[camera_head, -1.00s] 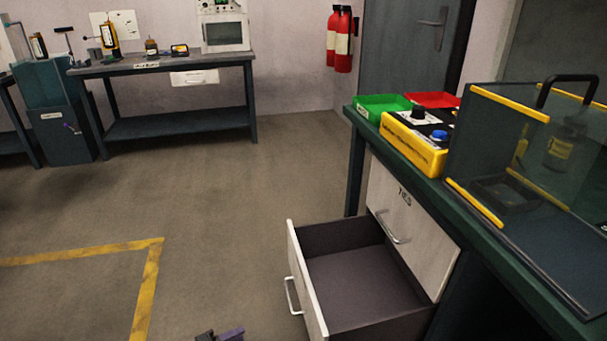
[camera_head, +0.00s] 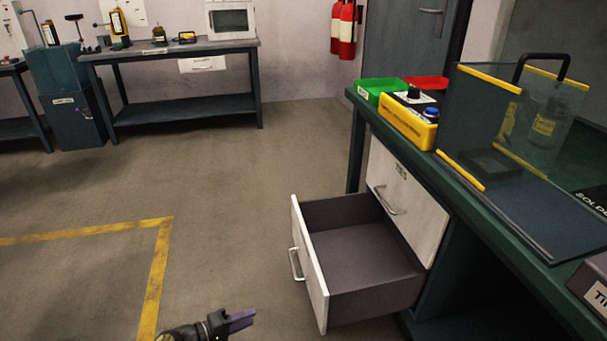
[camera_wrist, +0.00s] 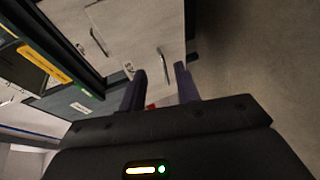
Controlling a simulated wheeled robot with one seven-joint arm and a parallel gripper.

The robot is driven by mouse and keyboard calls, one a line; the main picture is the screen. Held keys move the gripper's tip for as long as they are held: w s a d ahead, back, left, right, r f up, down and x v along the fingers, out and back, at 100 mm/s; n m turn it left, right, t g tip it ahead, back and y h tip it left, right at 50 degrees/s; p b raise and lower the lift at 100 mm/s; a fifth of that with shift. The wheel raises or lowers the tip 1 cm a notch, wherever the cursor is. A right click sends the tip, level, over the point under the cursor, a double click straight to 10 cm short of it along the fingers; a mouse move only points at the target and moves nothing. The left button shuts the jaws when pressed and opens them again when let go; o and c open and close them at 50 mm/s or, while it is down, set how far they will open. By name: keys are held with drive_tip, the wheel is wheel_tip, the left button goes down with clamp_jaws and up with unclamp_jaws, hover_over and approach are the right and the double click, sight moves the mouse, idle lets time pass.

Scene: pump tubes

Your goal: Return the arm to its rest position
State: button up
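My gripper (camera_head: 240,321) shows at the bottom edge of the head view, over the floor and to the left of an open drawer. Its purple fingers point right; most of the arm is out of view. In the wrist view my gripper (camera_wrist: 160,82) has its two purple fingers apart, with nothing held between them. The open drawer (camera_head: 311,270) has a white front with a handle and stands clear of my gripper in the head view. Its visible inside is empty.
A green workbench (camera_head: 490,215) on the right holds a yellow box (camera_head: 408,125), a green bin (camera_head: 381,90) and a clear guard with yellow edges (camera_head: 478,128). A second bench (camera_head: 185,104) stands at the back left. The floor between is open, with yellow tape (camera_head: 154,280).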

drive_tip(key=w+d+r+m+g+y+p, duration=0.1)
drive_tip(key=d+r+m+g+y, duration=0.15)
drive_tip(key=d+r+g, duration=0.5)
drive_tip(key=w+d+r+m+g+y+p, duration=0.1)
drive_tip(key=d+r+g+y+p, duration=0.3)
drive_tip(key=d, duration=0.6)
drive_tip(key=s+d+r+m+t+y+p, duration=0.1)
drive_tip(key=s+d+r+t+y, duration=0.2)
drive_tip(key=s+d+r, duration=0.6)
drive_tip(key=s+d+r+m+t+y+p, duration=0.15)
drive_tip(key=s+d+r+t+y, duration=0.35)
drive_tip(key=r, duration=0.7)
wheel_tip(320, 180, up, 37)
drive_tip(key=s+g+h+p, duration=0.1)
drive_tip(key=g+p, duration=0.1)
drive_tip(key=p, duration=3.5)
drive_tip(key=shift+s+d+r, duration=0.2)
drive_tip(key=shift+s+d, duration=0.05)
drive_tip(key=shift+s, duration=0.05)
drive_tip(key=shift+h, duration=0.25)
drive_tip(key=shift+f, duration=0.1)
